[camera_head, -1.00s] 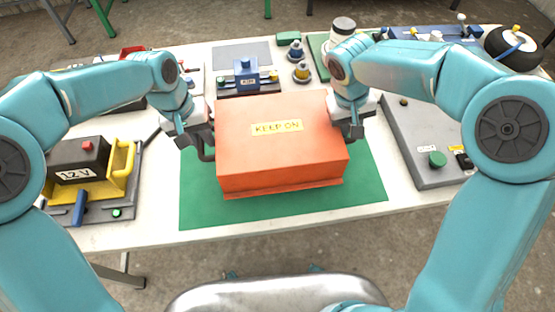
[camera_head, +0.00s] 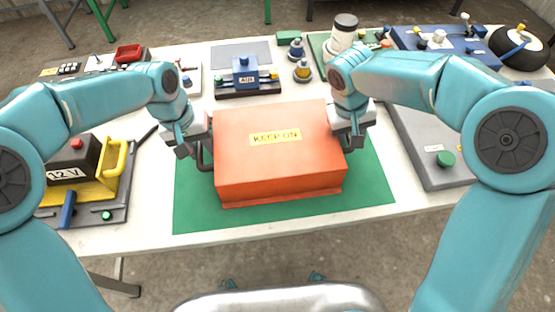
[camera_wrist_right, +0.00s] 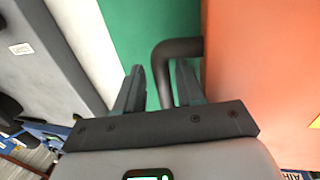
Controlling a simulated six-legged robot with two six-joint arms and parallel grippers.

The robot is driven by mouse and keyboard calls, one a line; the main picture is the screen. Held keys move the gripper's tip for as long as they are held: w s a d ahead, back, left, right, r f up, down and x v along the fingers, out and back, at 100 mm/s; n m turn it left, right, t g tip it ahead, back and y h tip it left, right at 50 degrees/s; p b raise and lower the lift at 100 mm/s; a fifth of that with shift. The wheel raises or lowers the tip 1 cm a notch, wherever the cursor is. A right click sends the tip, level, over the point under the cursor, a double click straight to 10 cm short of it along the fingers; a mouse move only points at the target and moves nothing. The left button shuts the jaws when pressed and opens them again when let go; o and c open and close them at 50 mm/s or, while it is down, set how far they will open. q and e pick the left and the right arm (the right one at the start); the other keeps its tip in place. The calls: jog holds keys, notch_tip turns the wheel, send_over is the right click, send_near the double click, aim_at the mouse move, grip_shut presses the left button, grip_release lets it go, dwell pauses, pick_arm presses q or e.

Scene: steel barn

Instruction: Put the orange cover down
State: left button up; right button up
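The orange cover (camera_head: 272,170), a box labelled KEEP ON, is level over the green mat (camera_head: 365,200) in the head view; I cannot tell if it touches. My left gripper (camera_head: 190,147) is at the dark handle (camera_head: 206,160) on its left side; its finger gap is hidden. My right gripper (camera_head: 350,140) is at its right side. In the right wrist view, the right gripper (camera_wrist_right: 160,85) has its fingers on both sides of a dark bent handle (camera_wrist_right: 178,48), with a gap showing beside the bar. The cover (camera_wrist_right: 260,70) fills the right of that view.
A yellow and black 12 V unit (camera_head: 85,175) stands at the left. A blue AIR block (camera_head: 245,75) and small bottles (camera_head: 302,72) are behind the cover. A grey panel (camera_head: 430,165) lies to the right. Bare mat shows along the front and right.

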pick_arm(q)
jog(key=o, duration=0.6)
jog(key=shift+d+r, duration=0.1)
jog(key=shift+d, duration=0.1)
pick_arm(e)
jog(key=shift+a, duration=0.25)
pick_arm(q)
jog(key=shift+r, duration=0.1)
